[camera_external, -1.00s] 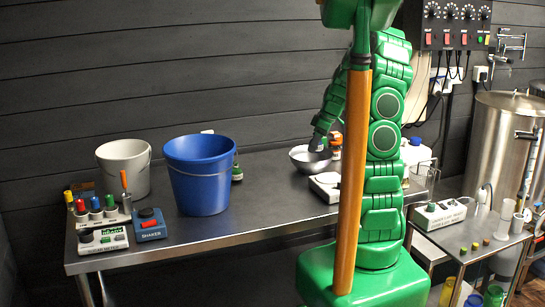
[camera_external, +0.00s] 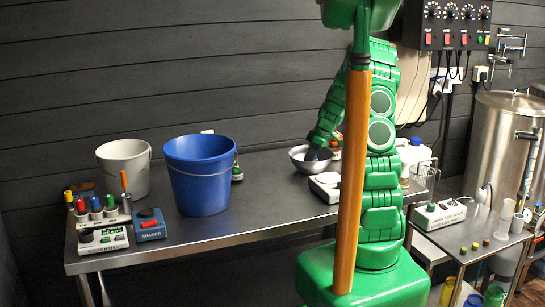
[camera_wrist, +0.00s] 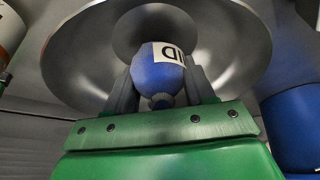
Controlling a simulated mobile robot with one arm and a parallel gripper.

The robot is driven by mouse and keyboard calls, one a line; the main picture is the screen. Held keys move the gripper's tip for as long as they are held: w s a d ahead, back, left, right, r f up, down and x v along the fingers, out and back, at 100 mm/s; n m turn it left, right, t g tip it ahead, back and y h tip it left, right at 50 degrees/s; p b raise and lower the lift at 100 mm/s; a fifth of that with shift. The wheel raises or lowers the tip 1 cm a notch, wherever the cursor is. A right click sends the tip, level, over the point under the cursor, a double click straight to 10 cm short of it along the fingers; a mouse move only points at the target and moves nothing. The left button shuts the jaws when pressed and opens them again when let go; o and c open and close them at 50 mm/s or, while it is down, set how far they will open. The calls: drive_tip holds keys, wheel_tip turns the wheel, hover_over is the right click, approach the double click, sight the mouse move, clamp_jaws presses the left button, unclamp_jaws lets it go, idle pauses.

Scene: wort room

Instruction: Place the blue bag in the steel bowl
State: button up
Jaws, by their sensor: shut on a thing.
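The blue bag (camera_wrist: 158,75), with a white label, sits between the two dark fingers of my gripper (camera_wrist: 160,85) in the wrist view. My gripper is shut on it. The steel bowl (camera_wrist: 85,50) lies around and beyond the bag in that view, so the bag is over or inside the bowl; whether it touches the bottom I cannot tell. In the external view the steel bowl (camera_external: 299,160) stands on the table, and my gripper (camera_external: 316,153) reaches down at its right side. The bag cannot be made out there.
A blue bucket (camera_external: 200,180) and a white bucket (camera_external: 122,170) stand left on the steel table (camera_external: 262,205). A white scale (camera_external: 324,187) is just in front of the bowl. The table's middle is clear.

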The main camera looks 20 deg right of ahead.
drive_tip(key=shift+f, duration=0.55)
drive_tip(key=shift+f, duration=0.15)
drive_tip(key=o, duration=1.1)
drive_tip(key=v, duration=1.2)
drive_tip(key=s+a+r+m+g+h, duration=0.1)
drive_tip(key=s+a+r+m, duration=0.15)
drive_tip(key=s+a, duration=0.45)
drive_tip(key=s+a+r+m+g, duration=0.1)
drive_tip(key=s+a+r, duration=0.25)
drive_tip(key=s, duration=0.45)
drive_tip(key=s+a+m+h, duration=0.1)
drive_tip(key=s+m, duration=0.1)
drive_tip(key=s, duration=0.5)
drive_tip(key=s+m+g+h, duration=0.1)
drive_tip(key=s+m, duration=0.2)
drive_tip(key=s, duration=0.5)
drive_tip(key=s+a+m+g, duration=0.1)
drive_tip(key=s+m, duration=0.1)
drive_tip(key=s, duration=0.5)
drive_tip(key=shift+s+a+r+h, duration=0.25)
drive_tip(key=shift+a+r+h, duration=0.05)
drive_tip(key=shift+h, duration=0.1)
